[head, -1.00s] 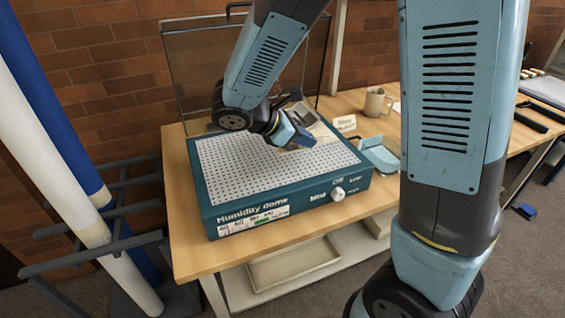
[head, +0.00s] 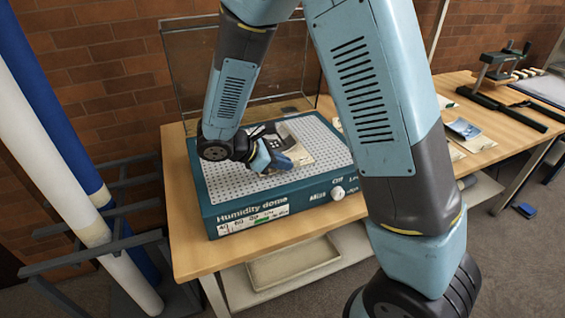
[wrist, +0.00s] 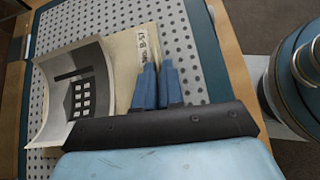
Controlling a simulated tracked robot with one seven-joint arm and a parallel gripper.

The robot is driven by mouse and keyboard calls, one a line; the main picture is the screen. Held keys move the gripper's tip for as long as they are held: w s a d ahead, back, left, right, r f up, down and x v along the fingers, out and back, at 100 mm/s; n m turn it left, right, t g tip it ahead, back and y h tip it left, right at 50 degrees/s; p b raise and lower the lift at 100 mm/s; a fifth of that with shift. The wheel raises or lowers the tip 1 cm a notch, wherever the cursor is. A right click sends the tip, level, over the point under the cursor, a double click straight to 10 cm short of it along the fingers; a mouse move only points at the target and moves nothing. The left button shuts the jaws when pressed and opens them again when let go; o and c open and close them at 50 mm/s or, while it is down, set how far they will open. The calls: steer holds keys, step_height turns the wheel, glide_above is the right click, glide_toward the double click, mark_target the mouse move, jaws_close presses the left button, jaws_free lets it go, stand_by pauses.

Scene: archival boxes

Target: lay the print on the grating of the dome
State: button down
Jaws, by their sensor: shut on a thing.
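The print shows in the wrist view as a curled sheet (wrist: 103,85) with a pale border and a dark building picture on its rolled-up left part. A beige part with handwriting lies beside the fingers; I cannot tell whether it is the same sheet. My gripper (wrist: 158,88) is shut on the print, its fingertips over the beige part. In the head view my gripper (head: 278,160) and the print (head: 297,150) are over the white perforated grating (head: 225,180) of the teal humidity dome (head: 270,210). Whether the print touches the grating is unclear.
The dome's clear lid (head: 270,65) stands raised at the back. My arm hides the table to the dome's right. Farther right on the table (head: 470,160) are a picture sheet (head: 463,128), dark bars and a small press (head: 497,68). Long rolls (head: 60,160) stand at left.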

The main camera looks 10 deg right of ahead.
steer(key=shift+f, duration=0.1)
steer(key=c, duration=1.3)
jaws_free()
steer(key=shift+o, duration=0.2)
steer(key=v, duration=1.2)
steer(key=s+d+r+m+t+y, duration=0.1)
steer(key=s+d+r+m+y, duration=0.2)
steer(key=d, duration=0.5)
steer(key=s+d+r+m+y, duration=0.3)
steer(key=s+d+r+m, duration=0.3)
steer(key=d+r+m, duration=0.2)
steer(key=s+d+r+m+t+y, duration=0.1)
steer(key=s+d+r+m+y, duration=0.3)
steer(key=d+m, duration=0.5)
step_height(320, 180, up, 2)
steer(key=shift+s+d+t, duration=0.25)
steer(key=shift+s+t, duration=0.05)
steer(key=shift+s, duration=0.45)
